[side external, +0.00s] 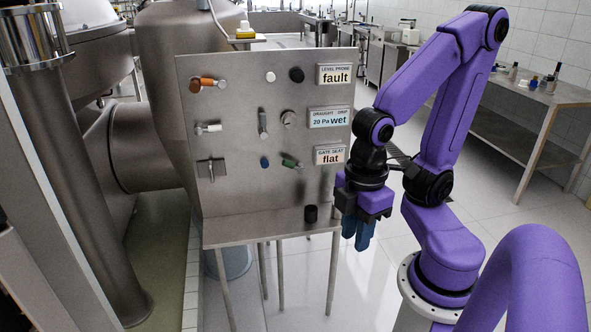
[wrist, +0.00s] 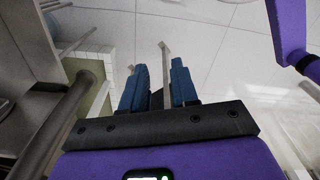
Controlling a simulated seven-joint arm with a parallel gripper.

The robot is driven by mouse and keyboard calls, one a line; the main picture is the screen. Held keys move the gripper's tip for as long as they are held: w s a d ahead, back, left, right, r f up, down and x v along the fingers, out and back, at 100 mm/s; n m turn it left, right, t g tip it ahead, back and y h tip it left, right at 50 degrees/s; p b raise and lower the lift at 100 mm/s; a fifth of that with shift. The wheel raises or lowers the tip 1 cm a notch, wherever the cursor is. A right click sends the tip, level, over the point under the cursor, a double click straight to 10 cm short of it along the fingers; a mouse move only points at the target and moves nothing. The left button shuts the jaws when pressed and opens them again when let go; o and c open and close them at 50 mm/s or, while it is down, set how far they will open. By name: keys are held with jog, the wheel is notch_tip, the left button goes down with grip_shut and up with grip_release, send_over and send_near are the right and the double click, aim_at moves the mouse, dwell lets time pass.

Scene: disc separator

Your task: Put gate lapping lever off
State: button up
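An upright metal panel (side external: 235,105) carries several levers and knobs. I cannot read a label that marks the gate lapping lever. A green-tipped lever (side external: 291,163) sits low on the panel, left of the "GATE SEAT flat" display (side external: 330,155). Other levers are an orange handle (side external: 205,83), a white-tipped lever (side external: 208,128) and a grey lever (side external: 263,123) that hangs down. My gripper (side external: 357,238) points down at the right of the panel, apart from it and empty. In the wrist view its two blue fingers (wrist: 158,68) stand apart, with only floor and a thin metal strip beyond.
Large steel vessels and pipes (side external: 75,190) fill the left. A side table (side external: 540,92) stands far right.

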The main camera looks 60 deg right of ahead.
jog(key=shift+w, duration=0.2)
grip_shut()
jog(key=w+d+f+t+h, duration=0.1)
jog(key=w+d+f+h, duration=0.3)
jog(key=w, duration=0.6)
jog(key=w+d+f+t+h, duration=0.1)
jog(key=w+h, duration=0.4)
jog(key=w, duration=0.4)
jog(key=w+d+f+h, duration=0.3)
jog(key=w+h, duration=0.2)
jog(key=w, duration=0.5)
jog(key=n+t+h, duration=0.4)
jog(key=t+h, duration=0.4)
send_near(293, 165)
jog(key=w+a+f, duration=0.2)
jog(key=a+f, duration=0.4)
jog(key=s+r+x, duration=0.1)
jog(key=r+x, duration=0.1)
jog(key=x, duration=1.1)
jog(key=shift+s+a+t, duration=0.2)
jog(key=shift+a+t, duration=0.1)
